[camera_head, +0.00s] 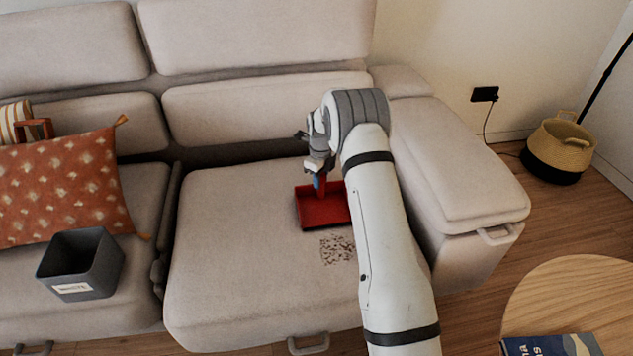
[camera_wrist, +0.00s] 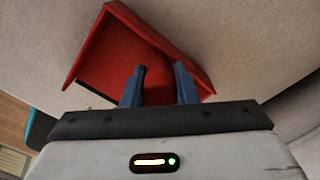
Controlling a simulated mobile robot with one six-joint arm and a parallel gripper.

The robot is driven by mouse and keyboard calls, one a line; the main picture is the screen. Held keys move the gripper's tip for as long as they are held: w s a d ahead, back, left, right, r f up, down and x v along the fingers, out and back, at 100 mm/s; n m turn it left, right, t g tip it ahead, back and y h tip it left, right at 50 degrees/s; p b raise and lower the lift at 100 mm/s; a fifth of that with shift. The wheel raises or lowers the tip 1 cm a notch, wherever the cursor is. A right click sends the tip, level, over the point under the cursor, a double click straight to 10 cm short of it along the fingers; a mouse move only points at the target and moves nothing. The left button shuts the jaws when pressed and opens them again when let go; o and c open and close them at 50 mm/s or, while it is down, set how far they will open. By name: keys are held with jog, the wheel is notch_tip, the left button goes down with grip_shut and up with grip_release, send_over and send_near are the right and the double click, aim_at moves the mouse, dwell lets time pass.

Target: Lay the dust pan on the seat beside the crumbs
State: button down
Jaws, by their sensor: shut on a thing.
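The red dust pan (camera_head: 323,206) is at the right-hand seat (camera_head: 226,245) of the grey sofa, just behind a patch of dark crumbs (camera_head: 338,249). My gripper (camera_head: 319,181) is shut on the dust pan's handle from above. In the wrist view the dust pan (camera_wrist: 112,62) spreads out beyond the two blue fingers of my gripper (camera_wrist: 160,85), which close on its red handle. I cannot tell whether the pan touches the seat or hovers just over it. My arm hides the pan's right side and may cover some crumbs.
A grey labelled bin (camera_head: 82,264) and an orange patterned cushion (camera_head: 65,185) sit on the left seat. The sofa's armrest (camera_head: 460,170) rises at the right. A round wooden table (camera_head: 560,290) with a book (camera_head: 550,345) stands front right. The seat's left part is clear.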

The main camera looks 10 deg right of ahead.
jog(key=shift+f, duration=0.1)
jog(key=c, duration=1.1)
grip_release()
jog(key=shift+c, duration=0.2)
